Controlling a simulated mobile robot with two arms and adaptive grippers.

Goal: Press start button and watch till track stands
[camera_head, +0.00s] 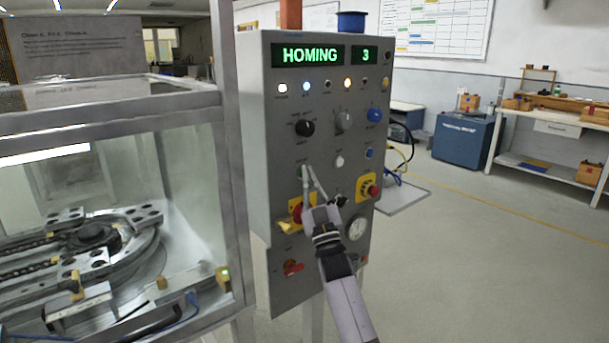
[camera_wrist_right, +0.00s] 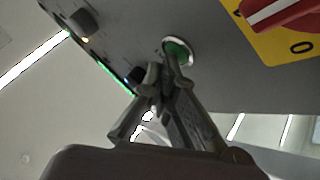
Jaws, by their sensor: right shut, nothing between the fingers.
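The grey control panel (camera_head: 263,150) stands in the middle of the head view. Its green display (camera_head: 308,54) reads HOMING, and a smaller display (camera_head: 363,55) reads 3. My right gripper (camera_head: 308,172) is shut and empty, its fingertips at the green button (camera_wrist_right: 178,50) on the panel. In the right wrist view the fingertips overlap the button's lower edge; I cannot tell whether they press it. The ring track (camera_head: 140,243) lies inside the clear-walled enclosure at the left, partly cut off by the frame. One picture does not show whether it moves. My left gripper is out of view.
A red emergency knob (camera_head: 373,190) on yellow sits right of my gripper. A red-handled switch on a yellow plate (camera_wrist_right: 270,42) is close to the fingers in the right wrist view. Workbenches and a blue cabinet (camera_head: 463,138) stand behind; the floor at right is clear.

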